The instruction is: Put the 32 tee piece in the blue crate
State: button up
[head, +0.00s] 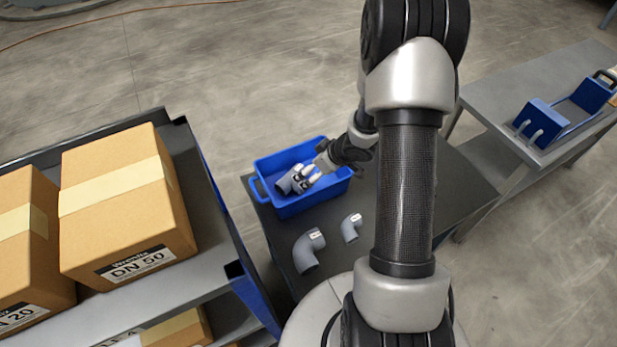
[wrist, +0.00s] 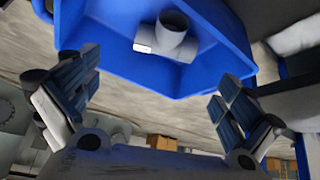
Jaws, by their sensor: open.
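A grey tee piece (head: 290,181) lies inside the blue crate (head: 322,196). Its white label is too small to read. In the wrist view, the tee piece (wrist: 165,40) rests against the blue inside of the crate (wrist: 105,45), with one round opening facing the camera. My gripper (head: 312,175) is over the crate, close to the tee piece. In the wrist view, the two fingers of my gripper (wrist: 153,97) stand wide apart with nothing between the pads. The tee piece is beyond the fingertips, apart from them.
Two grey elbow pieces, a larger one (head: 308,250) and a smaller one (head: 351,228), lie on the dark bench in front of the crate. A shelf with cardboard boxes (head: 125,205) stands at left. A blue holder (head: 565,108) sits on the grey table at right.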

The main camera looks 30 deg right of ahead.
notch_tip(320, 180, up, 13)
jog(key=w+d+m+h, duration=0.1)
jog(key=d+h, duration=0.1)
jog(key=h, duration=0.2)
jog(key=s+a+r+m+h, duration=0.25)
jog(key=s+r, duration=0.45)
jog(key=r, duration=0.5)
jog(key=s+a+r+y, duration=0.2)
jog(key=s+a, duration=0.5)
jog(key=s, duration=0.2)
jog(key=s+a+r+m+g+y, duration=0.1)
jog(key=s+a+r+y, duration=0.1)
jog(key=s+a, duration=0.5)
jog(key=s, duration=0.3)
jog(key=shift+s+r, duration=0.15)
jog(key=shift+r, duration=0.25)
